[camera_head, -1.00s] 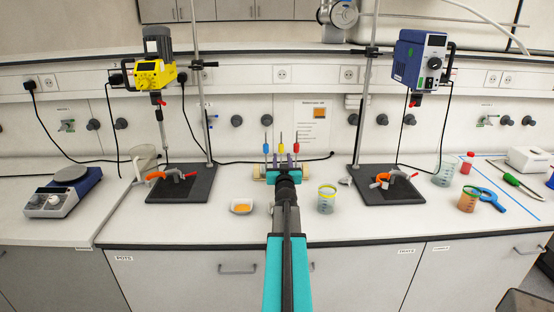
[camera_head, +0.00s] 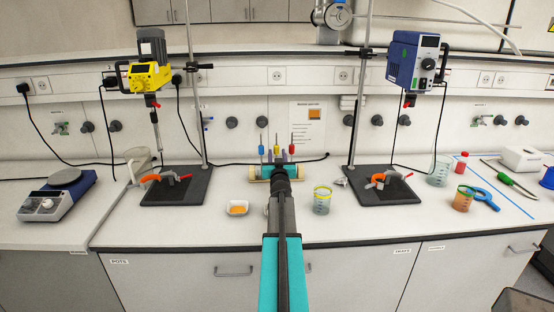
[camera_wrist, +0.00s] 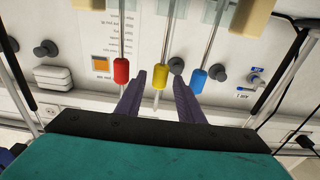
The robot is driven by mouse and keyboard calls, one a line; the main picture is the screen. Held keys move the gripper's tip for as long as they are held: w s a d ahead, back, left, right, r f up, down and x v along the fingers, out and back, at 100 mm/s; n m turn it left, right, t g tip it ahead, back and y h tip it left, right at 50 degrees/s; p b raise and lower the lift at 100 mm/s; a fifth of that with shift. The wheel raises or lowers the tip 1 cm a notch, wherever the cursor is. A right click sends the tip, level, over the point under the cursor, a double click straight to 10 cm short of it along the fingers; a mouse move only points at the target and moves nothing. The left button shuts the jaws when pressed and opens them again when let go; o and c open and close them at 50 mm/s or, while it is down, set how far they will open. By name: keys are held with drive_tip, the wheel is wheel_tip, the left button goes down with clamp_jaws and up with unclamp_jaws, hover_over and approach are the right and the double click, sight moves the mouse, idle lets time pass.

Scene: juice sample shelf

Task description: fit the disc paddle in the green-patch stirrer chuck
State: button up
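Three upright paddle shafts with a blue sleeve (camera_head: 261,150), a yellow sleeve (camera_head: 276,150) and a red sleeve (camera_head: 291,149) stand in a rack (camera_head: 256,178) at the back of the bench. Their lower ends are hidden, so I cannot tell which is the disc paddle. My gripper (camera_wrist: 159,80) is open in the wrist view, its dark fingers either side of the yellow sleeve (camera_wrist: 160,76), with no visible grip. The red sleeve (camera_wrist: 121,71) and blue sleeve (camera_wrist: 199,80) are outside the fingers. The blue stirrer (camera_head: 413,62) at right shows a green patch; its chuck (camera_head: 409,100) hangs below, apparently empty.
A yellow stirrer (camera_head: 149,76) hangs on a stand at left. A small dish (camera_head: 237,208) and a beaker (camera_head: 322,200) flank my arm. Clamps lie on both stand bases. A hotplate (camera_head: 57,196) is far left; a beaker, jar and blue tool are right.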

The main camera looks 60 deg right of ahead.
sight(276, 145)
drive_tip(key=shift+x, duration=2.1)
clamp_jaws()
drive_tip(key=shift+r, duration=0.1)
drive_tip(key=shift+r+p, duration=2.45)
